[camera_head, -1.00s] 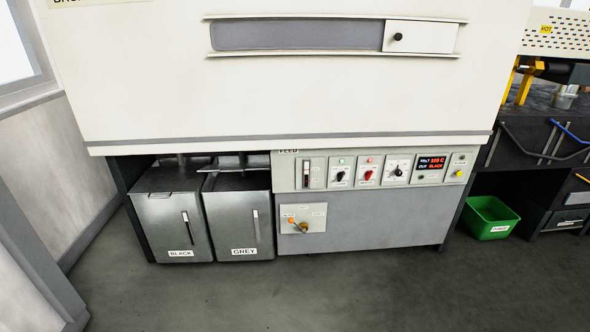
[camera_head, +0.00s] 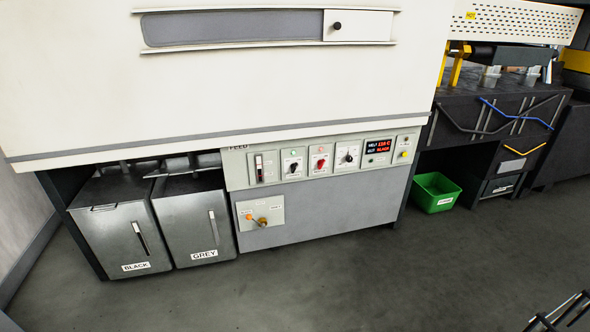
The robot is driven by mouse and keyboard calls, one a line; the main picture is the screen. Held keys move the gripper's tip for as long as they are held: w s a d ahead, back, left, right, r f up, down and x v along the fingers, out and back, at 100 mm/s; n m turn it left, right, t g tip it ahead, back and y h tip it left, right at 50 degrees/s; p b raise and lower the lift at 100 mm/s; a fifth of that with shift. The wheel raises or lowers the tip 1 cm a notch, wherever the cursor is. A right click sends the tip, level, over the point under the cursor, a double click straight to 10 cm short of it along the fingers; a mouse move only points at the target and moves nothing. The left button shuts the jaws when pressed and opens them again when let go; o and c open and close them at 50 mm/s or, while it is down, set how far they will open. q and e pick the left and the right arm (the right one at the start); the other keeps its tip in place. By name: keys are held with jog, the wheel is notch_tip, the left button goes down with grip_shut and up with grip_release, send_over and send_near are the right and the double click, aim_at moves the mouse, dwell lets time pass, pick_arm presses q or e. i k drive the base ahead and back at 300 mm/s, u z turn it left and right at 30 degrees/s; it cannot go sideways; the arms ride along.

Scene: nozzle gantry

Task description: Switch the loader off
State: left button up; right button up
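The grey control panel (camera_head: 235,171) marked FEED sits under the big cream housing. From left it has a slotted switch (camera_head: 264,167), a black knob (camera_head: 293,168) under a green lamp, a red knob (camera_head: 320,164) under a red lamp, a dial (camera_head: 347,156), a lit display (camera_head: 379,149) and a yellow button (camera_head: 404,154). The small labels are too blurred to tell which control is the loader's. A dark frame-like part (camera_head: 562,313) at the bottom right corner may be my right gripper; its fingers are not clear. My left gripper is out of view.
Grey metal bins marked BLACK (camera_head: 104,225) and GREY (camera_head: 185,228) stand at left. The floor (camera_head: 330,285) in front is clear.

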aim_at(294, 165)
jog(key=k, duration=1.65)
jog(key=z, duration=0.05)
jog(key=i, duration=3.75)
jog(key=z, duration=2.2)
jog(key=i, duration=1.65)
jog(key=u, duration=0.2)
